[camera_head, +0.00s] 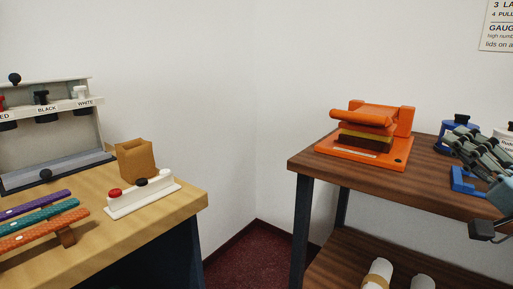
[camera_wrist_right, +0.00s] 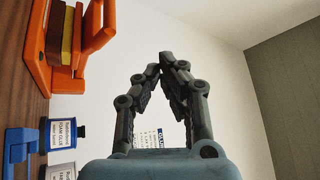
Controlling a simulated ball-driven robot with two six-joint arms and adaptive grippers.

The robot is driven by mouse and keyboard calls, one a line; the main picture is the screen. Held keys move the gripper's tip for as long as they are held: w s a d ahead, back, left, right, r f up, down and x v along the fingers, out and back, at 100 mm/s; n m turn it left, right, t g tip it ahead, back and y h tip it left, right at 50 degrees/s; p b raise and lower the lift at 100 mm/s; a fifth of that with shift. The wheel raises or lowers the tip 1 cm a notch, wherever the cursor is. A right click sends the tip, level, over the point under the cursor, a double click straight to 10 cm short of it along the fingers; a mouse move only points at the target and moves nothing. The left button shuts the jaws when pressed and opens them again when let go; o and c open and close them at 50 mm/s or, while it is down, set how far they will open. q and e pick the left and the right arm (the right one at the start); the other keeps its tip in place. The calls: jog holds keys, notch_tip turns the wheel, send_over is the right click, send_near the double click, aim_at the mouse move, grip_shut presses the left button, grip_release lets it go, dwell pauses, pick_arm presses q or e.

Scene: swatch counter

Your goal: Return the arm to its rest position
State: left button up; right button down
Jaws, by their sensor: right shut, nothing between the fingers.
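My right gripper (camera_head: 452,137) is at the right edge of the head view, over the dark wooden table, with grey jointed fingers pointing left. In the right wrist view its fingertips (camera_wrist_right: 160,66) meet, and nothing is held between them. My left gripper is in neither view. The orange press (camera_head: 365,153) stands left of the right gripper, apart from it, with a yellow and brown stack in it. The press also shows at the upper left of the right wrist view (camera_wrist_right: 38,62).
Beside the right gripper are a blue labelled jar (camera_head: 452,128), a white jar (camera_head: 507,140) and a blue stand (camera_head: 463,184). White rolls (camera_head: 378,274) lie on the lower shelf. On the left, a light wooden counter (camera_head: 180,203) holds colored strips and a dispenser rack (camera_head: 50,165). A gap separates the tables.

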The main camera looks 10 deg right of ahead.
jog(key=s+d+f+m+g+h, duration=0.25)
jog(key=m+h, duration=0.65)
jog(key=m, duration=0.6)
jog(key=s+d+f+m+g+h, duration=0.1)
jog(key=s+d+m+g+h, duration=0.2)
jog(key=m+h, duration=0.9)
jog(key=s+d+f+m+g+y, duration=0.1)
jog(key=s+f+m+g+y, duration=0.4)
jog(key=m, duration=1.2)
jog(key=s+a+f+m+g+y, duration=0.2)
jog(key=s+a+f+m+g, duration=0.15)
jog(key=a+f+m, duration=0.2)
jog(key=s+a+f+m+g+y, duration=0.25)
jog(key=a+f+m+g, duration=0.2)
jog(key=f, duration=0.25)
jog(key=s+a+f+m+y, duration=0.1)
jog(key=s+a+m+y, duration=0.1)
jog(key=a+m+y, duration=0.3)
jog(key=s+a+f+m+y, duration=0.1)
jog(key=s+a+f+m, duration=0.15)
jog(key=a, duration=0.55)
jog(key=s+d+f+g, duration=0.1)
jog(key=s+d+f, duration=0.1)
jog(key=f, duration=1)
jog(key=s+d+f+g, duration=0.1)
jog(key=f, duration=1.1)
jog(key=s+d+f+g, duration=0.1)
jog(key=s+f, duration=1.5)
jog(key=s, duration=0.3)
jog(key=shift+s+d, duration=0.15)
